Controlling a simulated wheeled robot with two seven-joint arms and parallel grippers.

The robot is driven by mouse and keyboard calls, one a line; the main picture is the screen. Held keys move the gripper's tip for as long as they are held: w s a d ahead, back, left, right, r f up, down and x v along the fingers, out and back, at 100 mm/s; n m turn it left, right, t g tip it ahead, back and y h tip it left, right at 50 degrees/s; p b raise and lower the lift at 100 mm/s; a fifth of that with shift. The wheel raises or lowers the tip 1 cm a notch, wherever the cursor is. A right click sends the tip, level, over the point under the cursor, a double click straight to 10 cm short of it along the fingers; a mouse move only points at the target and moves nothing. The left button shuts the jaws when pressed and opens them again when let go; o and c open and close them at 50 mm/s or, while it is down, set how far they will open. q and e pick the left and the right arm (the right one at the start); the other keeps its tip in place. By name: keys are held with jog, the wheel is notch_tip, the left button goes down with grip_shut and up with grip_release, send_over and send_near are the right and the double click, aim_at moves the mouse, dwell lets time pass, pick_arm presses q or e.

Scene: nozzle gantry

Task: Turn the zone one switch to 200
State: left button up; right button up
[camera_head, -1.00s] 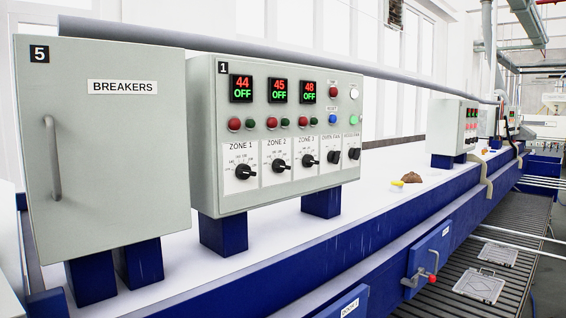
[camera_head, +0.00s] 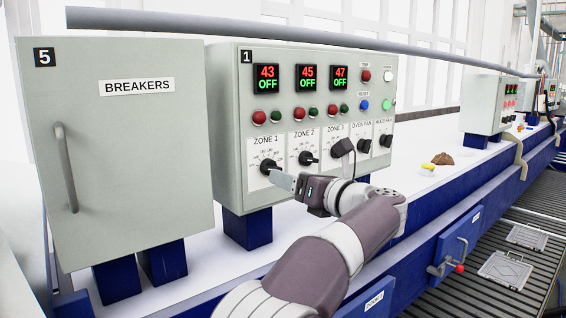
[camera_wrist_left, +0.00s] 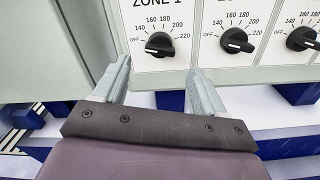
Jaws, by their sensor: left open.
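The zone 1 switch (camera_head: 268,168) is a black rotary knob on a white dial plate on the grey control box. In the left wrist view the zone 1 switch (camera_wrist_left: 159,44) has marks from OFF through 160, 180 and 200 to 220, and its bar lies roughly level, with one end towards OFF. The zone 1 display (camera_head: 267,78) reads 43 OFF. My left gripper (camera_head: 283,180) is in front of this switch, fingers towards the panel. In the left wrist view my left gripper (camera_wrist_left: 159,68) is open, with the knob beyond the gap between its fingertips. My right gripper is not in view.
The zone 2 switch (camera_head: 309,158) and zone 3 switch (camera_head: 337,152) sit close to the right. The breakers box (camera_head: 128,150) stands to the left. A long grey pipe (camera_head: 220,28) runs behind and above the boxes.

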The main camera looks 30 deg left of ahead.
pick_arm(q)
jog(key=p+x, duration=0.1)
jog(key=x, duration=0.4)
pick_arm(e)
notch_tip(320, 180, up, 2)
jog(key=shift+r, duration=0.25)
pick_arm(q)
jog(key=shift+c, duration=0.3)
jog(key=c, duration=1)
